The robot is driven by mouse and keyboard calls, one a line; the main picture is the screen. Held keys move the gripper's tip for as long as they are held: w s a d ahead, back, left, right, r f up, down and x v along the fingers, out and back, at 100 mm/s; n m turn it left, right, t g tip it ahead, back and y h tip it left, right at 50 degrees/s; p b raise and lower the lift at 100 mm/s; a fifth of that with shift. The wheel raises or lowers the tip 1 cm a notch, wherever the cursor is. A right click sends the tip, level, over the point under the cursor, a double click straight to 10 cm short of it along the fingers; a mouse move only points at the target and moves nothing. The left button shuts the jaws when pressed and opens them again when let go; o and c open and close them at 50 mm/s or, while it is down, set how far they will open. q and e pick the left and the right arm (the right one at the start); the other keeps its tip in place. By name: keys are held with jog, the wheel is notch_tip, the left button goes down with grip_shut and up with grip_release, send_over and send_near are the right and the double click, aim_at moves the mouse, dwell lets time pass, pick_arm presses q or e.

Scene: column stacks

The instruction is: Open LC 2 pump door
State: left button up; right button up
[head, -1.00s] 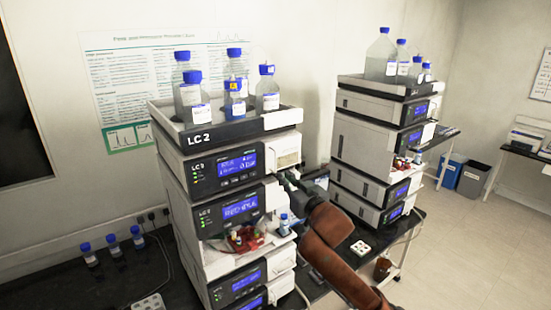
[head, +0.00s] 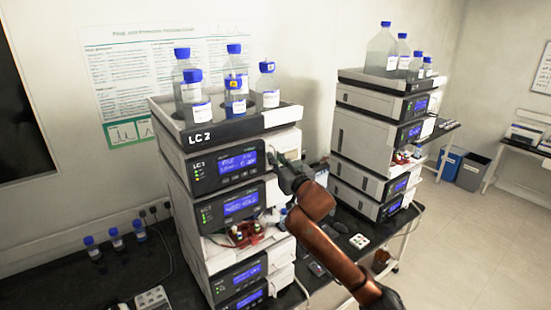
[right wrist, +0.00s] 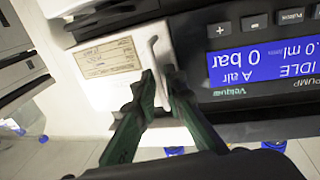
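The LC 2 stack (head: 215,135) stands in the middle of the head view. Its pump (head: 226,168), with a lit blue display, is the module under the bottle tray. The white pump door (head: 286,143) is to the right of the display and looks closed. In the right wrist view the door (right wrist: 95,65) bears a cream label, and a thin white upright handle (right wrist: 157,50) stands at its edge beside the pump panel. My right gripper (head: 275,163) is at the door; its dark green fingers (right wrist: 160,75) are close together on either side of the handle. My left gripper is not in view.
Several blue-capped bottles (head: 236,92) stand in the tray (head: 240,127) on top. An open module (head: 215,243) with red parts is lower down. A second stack (head: 360,145) stands to the right behind my right arm. Small bottles (head: 116,239) stand on the bench at left.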

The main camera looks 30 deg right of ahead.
jog(key=shift+c, duration=0.3)
grip_shut()
dwell(0.3)
